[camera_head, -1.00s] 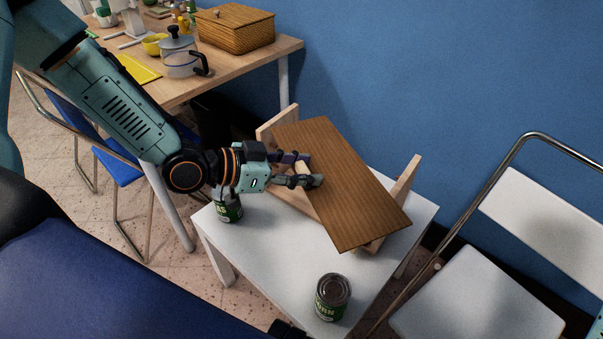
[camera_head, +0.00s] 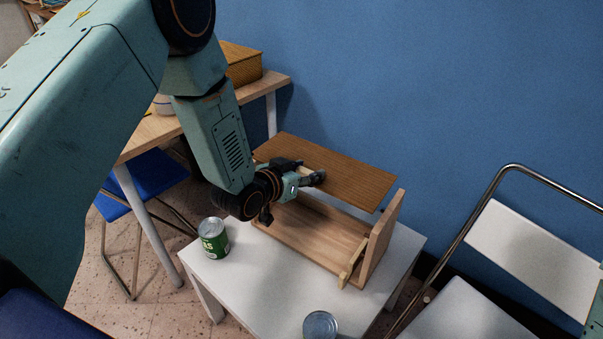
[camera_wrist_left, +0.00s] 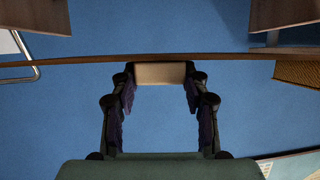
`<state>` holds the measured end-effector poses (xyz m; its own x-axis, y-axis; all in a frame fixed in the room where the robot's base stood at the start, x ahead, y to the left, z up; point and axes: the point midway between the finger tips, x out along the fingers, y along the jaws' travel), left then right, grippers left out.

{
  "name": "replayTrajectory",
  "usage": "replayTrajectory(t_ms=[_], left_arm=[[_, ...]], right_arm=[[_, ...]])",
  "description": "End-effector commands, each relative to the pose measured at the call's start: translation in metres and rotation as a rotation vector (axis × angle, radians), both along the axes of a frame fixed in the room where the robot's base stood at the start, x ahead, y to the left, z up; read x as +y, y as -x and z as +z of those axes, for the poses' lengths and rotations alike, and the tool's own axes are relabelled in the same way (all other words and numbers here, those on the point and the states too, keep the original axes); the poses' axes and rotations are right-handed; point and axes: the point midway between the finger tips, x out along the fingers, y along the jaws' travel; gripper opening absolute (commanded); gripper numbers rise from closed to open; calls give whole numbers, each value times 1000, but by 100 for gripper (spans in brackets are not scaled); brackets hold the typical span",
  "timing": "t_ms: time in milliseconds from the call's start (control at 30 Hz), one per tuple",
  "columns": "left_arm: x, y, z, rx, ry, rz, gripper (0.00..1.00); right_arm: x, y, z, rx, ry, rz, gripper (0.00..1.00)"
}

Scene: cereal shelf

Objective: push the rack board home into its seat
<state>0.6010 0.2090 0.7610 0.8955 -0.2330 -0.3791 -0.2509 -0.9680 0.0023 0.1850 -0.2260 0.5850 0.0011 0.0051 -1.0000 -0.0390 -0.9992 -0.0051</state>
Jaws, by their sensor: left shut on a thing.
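The brown rack board (camera_head: 335,168) lies roughly level along the upper back of the pale wooden rack (camera_head: 325,235) on the white table. Its right end is close to the rack's right side panel (camera_head: 385,235); I cannot tell whether they touch. My left gripper (camera_head: 314,177) is at the board's front and shut on its pale handle. In the left wrist view, the handle (camera_wrist_left: 160,73) sits between the fingertips and the board (camera_wrist_left: 75,60) shows edge-on as a thin strip. My arm hides the rack's left end in the head view. My right gripper is not in view.
A green can (camera_head: 213,238) stands on the white table (camera_head: 255,295) left of the rack, and another can (camera_head: 320,325) is at the front edge. A white folding chair (camera_head: 530,250) stands at the right. A blue wall (camera_head: 420,80) rises behind.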

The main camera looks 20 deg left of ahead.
Motion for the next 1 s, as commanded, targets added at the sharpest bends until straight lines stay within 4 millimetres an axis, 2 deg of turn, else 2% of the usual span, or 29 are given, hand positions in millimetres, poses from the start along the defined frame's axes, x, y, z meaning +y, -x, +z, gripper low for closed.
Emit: replayTrajectory(t_ms=[533, 800, 1000], left_arm=[[-1, -1, -42, -1, -1, 1, 4], [-1, -1, -60, -1, -1, 1, 4], [-1, -1, -62, -1, -1, 0, 4]], right_arm=[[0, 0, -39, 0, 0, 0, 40], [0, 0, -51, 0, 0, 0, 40], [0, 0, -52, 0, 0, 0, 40]])
